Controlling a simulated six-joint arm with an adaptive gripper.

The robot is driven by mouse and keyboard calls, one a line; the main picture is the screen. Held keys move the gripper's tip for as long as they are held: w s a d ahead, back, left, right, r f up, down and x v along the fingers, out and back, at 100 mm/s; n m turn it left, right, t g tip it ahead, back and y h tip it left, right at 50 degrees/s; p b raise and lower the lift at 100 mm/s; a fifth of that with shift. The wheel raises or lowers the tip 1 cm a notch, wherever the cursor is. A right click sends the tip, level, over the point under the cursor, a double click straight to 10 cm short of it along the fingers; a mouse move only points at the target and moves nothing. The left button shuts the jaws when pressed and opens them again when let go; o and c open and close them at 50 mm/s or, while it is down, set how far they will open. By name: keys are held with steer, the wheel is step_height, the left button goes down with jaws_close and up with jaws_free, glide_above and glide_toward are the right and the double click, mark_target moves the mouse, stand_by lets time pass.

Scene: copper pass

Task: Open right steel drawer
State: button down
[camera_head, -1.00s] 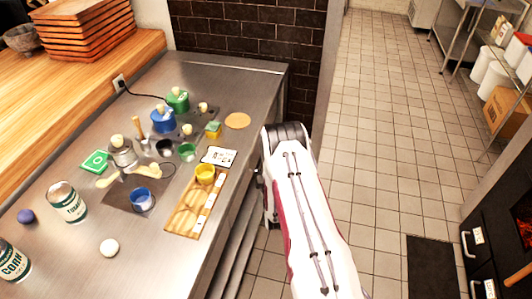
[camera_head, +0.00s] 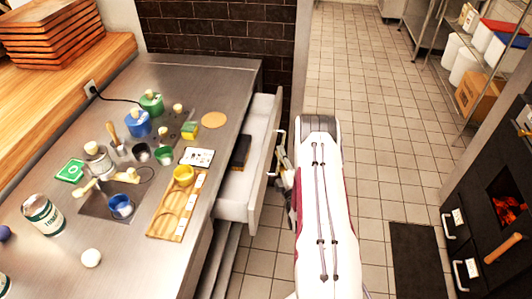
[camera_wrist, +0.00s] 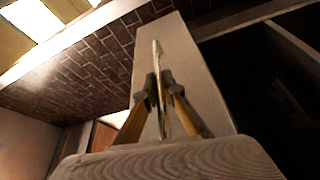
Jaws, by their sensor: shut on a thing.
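The right steel drawer (camera_head: 236,197) stands pulled out from the side of the steel counter in the head view. Its inside is white, and a dark item (camera_head: 240,152) lies in it. My gripper (camera_head: 281,162) is at the drawer's front, at the handle (camera_head: 272,152), partly hidden by my arm. In the wrist view my gripper's fingers (camera_wrist: 163,98) are closed around the upright handle bar (camera_wrist: 156,55), with the pale drawer front (camera_wrist: 190,70) behind it.
The steel counter (camera_head: 190,80) holds cans, coloured pots and a wooden tray (camera_head: 160,228). A black oven (camera_head: 490,215) with handles stands at the right, near a dark floor mat (camera_head: 415,255). Tiled floor (camera_head: 375,150) is clear between them.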

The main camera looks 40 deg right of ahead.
steer(key=s+d, duration=1.5)
steer(key=shift+s, duration=0.1)
steer(key=c, duration=2.2)
jaws_free()
steer(key=shift+o, duration=0.2)
steer(key=shift+s, duration=0.1)
steer(key=r+v, duration=0.1)
steer(key=v, duration=1)
steer(key=shift+s+a+f, duration=0.15)
steer(key=shift+s+f, duration=0.2)
steer(key=shift+f, duration=0.15)
steer(key=shift+r, duration=0.1)
